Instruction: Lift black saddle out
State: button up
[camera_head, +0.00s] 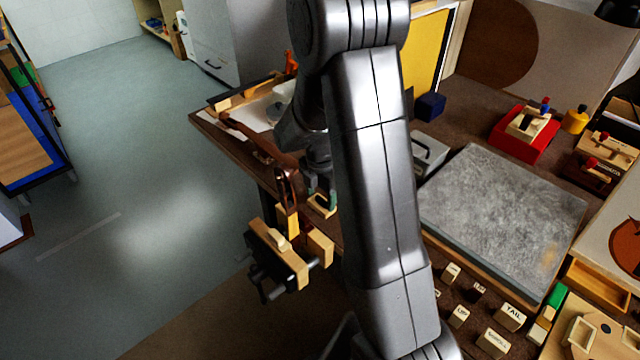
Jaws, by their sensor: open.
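My gripper (322,196) is at the bench's left edge, partly hidden behind my own arm. Its jaws are open, with greenish fingertips pointing down. A small pale wooden block (319,208) with a dark top lies just under the fingertips. The dark part may be the black saddle, but it is too small and too covered to tell. I cannot tell whether the fingertips touch it.
A vise (279,254) with wooden jaws juts from the bench's left edge, close to my gripper. A grey slab (505,215) lies to the right. Labelled blocks (511,316) stand in front of it. A red tray (524,134) is at the back right.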

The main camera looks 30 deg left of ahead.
jog(key=shift+f, duration=0.3)
jog(key=c, duration=1)
